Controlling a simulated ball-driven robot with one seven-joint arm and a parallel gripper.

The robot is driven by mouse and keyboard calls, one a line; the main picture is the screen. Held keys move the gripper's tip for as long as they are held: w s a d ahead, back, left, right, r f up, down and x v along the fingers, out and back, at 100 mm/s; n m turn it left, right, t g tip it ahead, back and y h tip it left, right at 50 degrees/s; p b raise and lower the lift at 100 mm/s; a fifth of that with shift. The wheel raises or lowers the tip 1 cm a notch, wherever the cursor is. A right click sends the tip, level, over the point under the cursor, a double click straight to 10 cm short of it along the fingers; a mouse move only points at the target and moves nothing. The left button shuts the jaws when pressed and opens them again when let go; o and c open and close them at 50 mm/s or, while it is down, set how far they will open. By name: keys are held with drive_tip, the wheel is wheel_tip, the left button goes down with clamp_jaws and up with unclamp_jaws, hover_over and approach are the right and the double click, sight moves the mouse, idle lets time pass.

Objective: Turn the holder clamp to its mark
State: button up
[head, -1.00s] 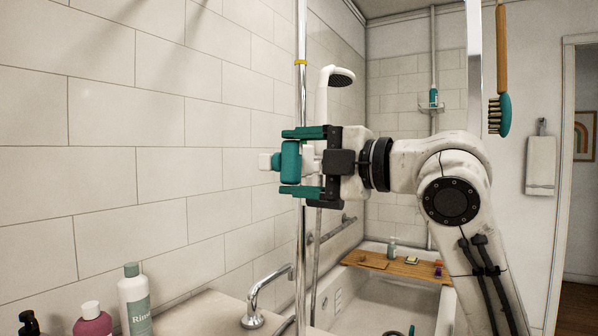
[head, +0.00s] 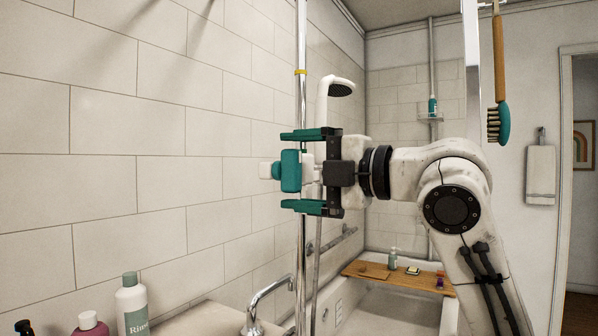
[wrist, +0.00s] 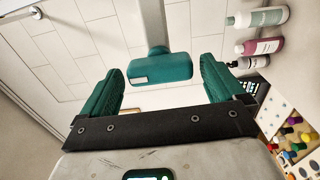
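The holder clamp (head: 290,171) is a teal block with a white knob at its left, on the upright chrome rail (head: 302,110). In the wrist view the clamp (wrist: 160,67) lies between the fingertips, with a small pale rectangle on its face. My gripper (head: 303,171) is open around the clamp, one teal finger above and one below, with a gap on each side. It also shows in the wrist view (wrist: 162,76), apart from the clamp. A yellow band (head: 301,72) circles the rail higher up; I cannot tell whether it is the mark.
A white shower head (head: 342,88) stands just right of the rail. The tiled wall is close at the left. Bottles (head: 133,305) stand at lower left, near a chrome tap (head: 265,300). A wooden bath board (head: 395,273) crosses the tub. A brush (head: 499,122) hangs at right.

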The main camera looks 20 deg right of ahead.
drive_tip(key=v, duration=1)
drive_tip(key=shift+s+d+b, duration=0.2)
drive_tip(key=shift+s+b, duration=0.1)
drive_tip(key=shift+s, duration=0.05)
drive_tip(key=shift+f, duration=0.1)
